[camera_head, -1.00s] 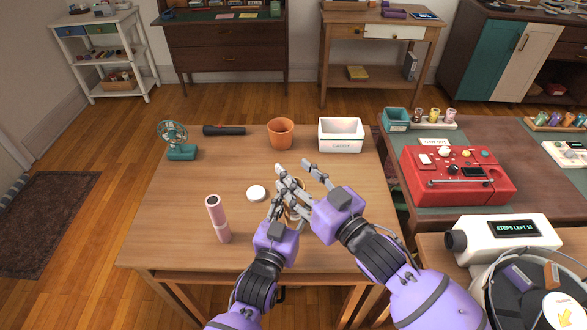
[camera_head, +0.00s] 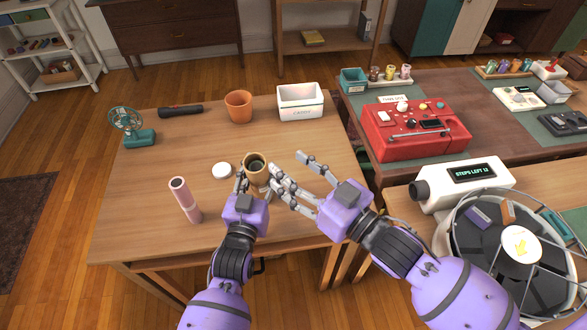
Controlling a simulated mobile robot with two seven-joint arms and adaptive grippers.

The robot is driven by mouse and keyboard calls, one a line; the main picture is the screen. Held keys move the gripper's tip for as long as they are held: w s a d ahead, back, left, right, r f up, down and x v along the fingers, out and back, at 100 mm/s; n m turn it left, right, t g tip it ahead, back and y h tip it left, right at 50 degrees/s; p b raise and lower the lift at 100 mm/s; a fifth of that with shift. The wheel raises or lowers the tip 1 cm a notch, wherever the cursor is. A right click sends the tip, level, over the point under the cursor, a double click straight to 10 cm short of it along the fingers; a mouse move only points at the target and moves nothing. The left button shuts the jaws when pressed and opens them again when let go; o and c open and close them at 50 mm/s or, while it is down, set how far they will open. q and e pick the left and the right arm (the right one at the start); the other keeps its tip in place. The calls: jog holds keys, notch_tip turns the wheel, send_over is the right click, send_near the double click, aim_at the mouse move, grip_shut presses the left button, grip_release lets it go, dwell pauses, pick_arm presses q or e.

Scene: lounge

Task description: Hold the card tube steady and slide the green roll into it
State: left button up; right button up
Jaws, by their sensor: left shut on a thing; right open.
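The tan card tube (camera_head: 256,178) stands upright on the wooden table. My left gripper (camera_head: 253,186) is shut on its near side. The tube's open top shows a dark, faintly greenish inside; I cannot tell whether that is the green roll. No green roll shows elsewhere. My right gripper (camera_head: 286,165) is open and empty, just right of the tube, with its fingers pointing towards the upper left.
A white round lid (camera_head: 221,170) and a pink cylinder (camera_head: 185,201) are left of the tube. The table's right part is clear.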

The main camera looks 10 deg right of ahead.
pick_arm(q)
jog(key=shift+s+f, duration=0.1)
jog(key=shift+f, duration=0.25)
jog(key=shift+c, duration=0.2)
jog(key=o, duration=1.4)
jog(key=shift+r, duration=0.15)
